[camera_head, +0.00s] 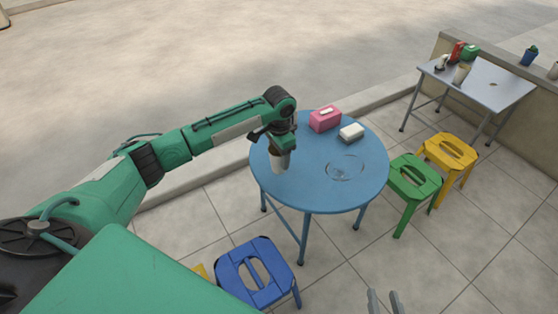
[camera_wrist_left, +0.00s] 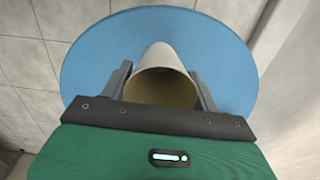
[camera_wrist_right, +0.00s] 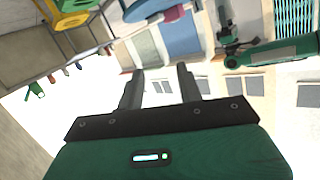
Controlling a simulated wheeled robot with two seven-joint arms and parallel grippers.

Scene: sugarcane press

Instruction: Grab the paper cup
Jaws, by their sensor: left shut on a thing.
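The paper cup (camera_head: 280,162) is pale and sits at the left part of the round blue table (camera_head: 310,190). My left gripper (camera_head: 281,148) points down over it and is shut on it. In the left wrist view the cup (camera_wrist_left: 160,88) is between the two fingers, its open mouth towards the camera. I cannot tell whether its base touches the tabletop. My right gripper (camera_head: 384,302) is at the bottom edge of the head view, far from the cup. In the right wrist view its fingers (camera_wrist_right: 160,82) are apart with nothing between them.
A pink tissue box (camera_head: 325,119), a small white-topped box (camera_head: 351,131) and a clear round dish (camera_head: 345,168) are on the table. Blue (camera_head: 256,272), green (camera_head: 413,180) and yellow (camera_head: 450,152) stools stand around. A grey table (camera_head: 500,92) with bottles and cups is at the right.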

